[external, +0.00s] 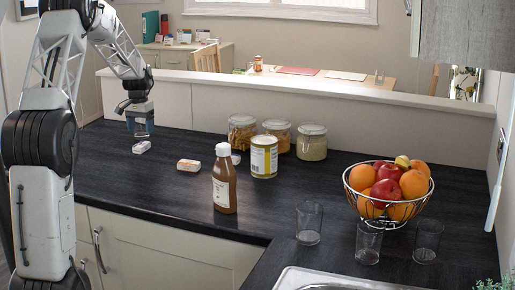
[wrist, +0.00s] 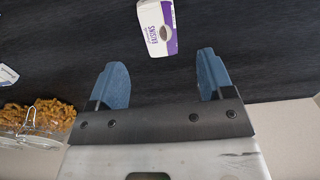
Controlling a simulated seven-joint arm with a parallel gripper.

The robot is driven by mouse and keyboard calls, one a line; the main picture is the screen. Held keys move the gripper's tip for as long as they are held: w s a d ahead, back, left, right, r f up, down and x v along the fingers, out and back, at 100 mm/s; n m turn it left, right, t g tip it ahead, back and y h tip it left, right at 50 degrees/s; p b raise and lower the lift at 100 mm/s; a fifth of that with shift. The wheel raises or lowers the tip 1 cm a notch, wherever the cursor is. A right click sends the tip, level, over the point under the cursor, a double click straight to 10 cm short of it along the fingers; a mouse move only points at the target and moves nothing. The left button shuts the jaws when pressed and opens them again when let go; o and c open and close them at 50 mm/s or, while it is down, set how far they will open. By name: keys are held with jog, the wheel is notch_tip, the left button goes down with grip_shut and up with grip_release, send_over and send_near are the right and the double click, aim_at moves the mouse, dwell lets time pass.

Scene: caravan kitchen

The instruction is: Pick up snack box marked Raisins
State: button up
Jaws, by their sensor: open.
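The snack box marked Raisins (wrist: 157,28) is white and purple. It lies on the dark counter, beyond my fingertips near the top edge of the wrist view. In the external view the small white box (external: 141,148) below my gripper appears to be this one, but its label is too small to read. My gripper (external: 140,120) points down above the counter, apart from the box. In the wrist view my gripper (wrist: 162,72) has its two blue fingers spread, with only bare counter between them.
A second small box (external: 188,165) lies to the right. A brown bottle (external: 224,180), a can (external: 264,158) and several jars (external: 242,133) stand farther right. A fruit basket (external: 388,190) and clear glasses (external: 309,223) are at the right. A low wall (external: 300,112) runs behind.

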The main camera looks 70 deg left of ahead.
aim_at(141, 144)
jog(key=shift+f, duration=0.6)
jog(key=shift+s+d+f, duration=0.1)
jog(key=shift+f, duration=2.5)
jog(key=c, duration=1)
jog(key=shift+r, duration=0.1)
notch_tip(141, 144, up, 10)
